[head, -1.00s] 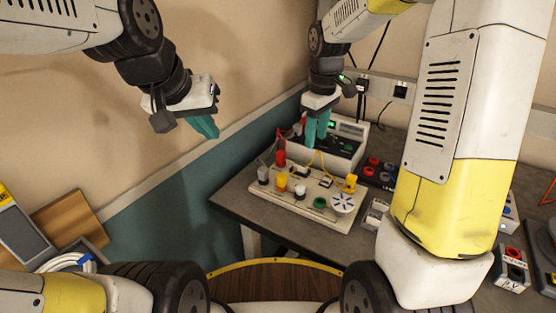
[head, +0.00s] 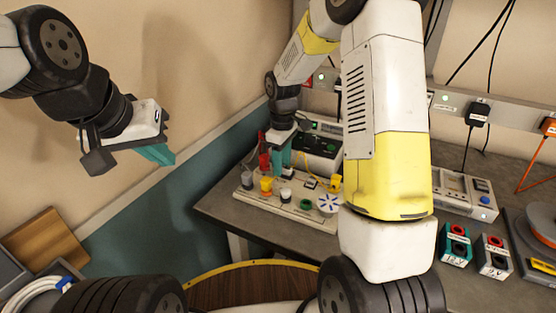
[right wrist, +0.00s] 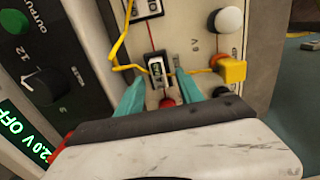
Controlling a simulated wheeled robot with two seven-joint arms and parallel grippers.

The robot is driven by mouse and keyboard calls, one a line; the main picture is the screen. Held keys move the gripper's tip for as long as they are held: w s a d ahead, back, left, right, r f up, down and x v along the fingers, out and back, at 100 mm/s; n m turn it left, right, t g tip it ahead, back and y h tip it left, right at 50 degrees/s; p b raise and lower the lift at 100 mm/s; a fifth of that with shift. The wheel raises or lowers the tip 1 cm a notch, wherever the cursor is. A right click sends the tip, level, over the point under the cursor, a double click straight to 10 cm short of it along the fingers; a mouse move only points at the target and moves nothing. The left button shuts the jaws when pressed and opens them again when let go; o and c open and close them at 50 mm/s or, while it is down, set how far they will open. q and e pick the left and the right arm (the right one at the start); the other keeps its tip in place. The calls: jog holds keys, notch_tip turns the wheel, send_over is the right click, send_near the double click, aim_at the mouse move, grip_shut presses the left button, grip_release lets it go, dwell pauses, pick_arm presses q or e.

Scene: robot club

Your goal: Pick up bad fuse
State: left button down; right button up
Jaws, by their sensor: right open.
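The circuit board (head: 262,199) is a pale panel on the grey table in the head view. My right gripper (head: 281,163) is low over its back part. In the right wrist view, my open right gripper (right wrist: 162,95) has its teal fingers on either side of a small slotted holder (right wrist: 157,68) on the board. A small light piece inside it may be the fuse; I cannot tell its condition. A red part (right wrist: 167,102) shows between the fingers. My left gripper (head: 155,153) hangs empty near the wall, far from the board; its finger gap is not clear.
A power supply (head: 322,146) stands right behind the board; its display (right wrist: 25,135) reads "2.0 V OFF". A yellow wire (right wrist: 118,45) and yellow plug (right wrist: 232,69) are close to the right fingers.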

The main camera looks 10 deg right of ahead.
grip_shut()
jog(key=shift+r, duration=0.15)
